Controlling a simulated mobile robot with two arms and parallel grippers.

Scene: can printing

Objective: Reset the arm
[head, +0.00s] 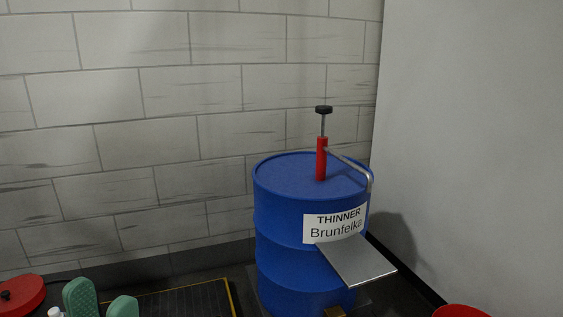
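My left gripper (101,303) shows at the lower left edge of the head view as two green fingertips. The fingertips stand apart with a gap between them, and I see nothing held there. The rest of the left arm is below the picture. My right gripper is not in view.
A blue drum (283,227) labelled THINNER Brunfelka stands by the wall, with a red hand pump (321,158) on top and a grey plate (356,262) at its front. A dark yellow-edged panel (175,302) lies left of it. Red round objects show at lower left (22,293) and lower right (461,311).

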